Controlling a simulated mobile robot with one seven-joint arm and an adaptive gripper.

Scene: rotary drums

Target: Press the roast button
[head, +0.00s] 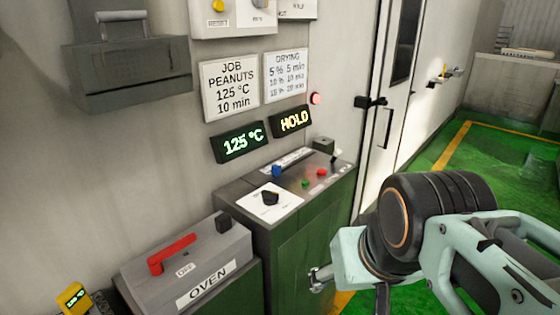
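A console (312,190) with a sloped grey top stands on a green cabinet against the wall. A green button (305,183) and a red button (321,172) sit on its top, with a blue control (277,171) to their left. No label for the roast button is readable, so I cannot tell which control it is. My arm comes in from the right, in front of the console.
A black dial (270,197) on a white plate and a lever (337,157) are also on the console. The oven box (190,262) with a red handle stands at left. Displays (240,142) read 125 °C and HOLD (293,121). Green floor is open at right.

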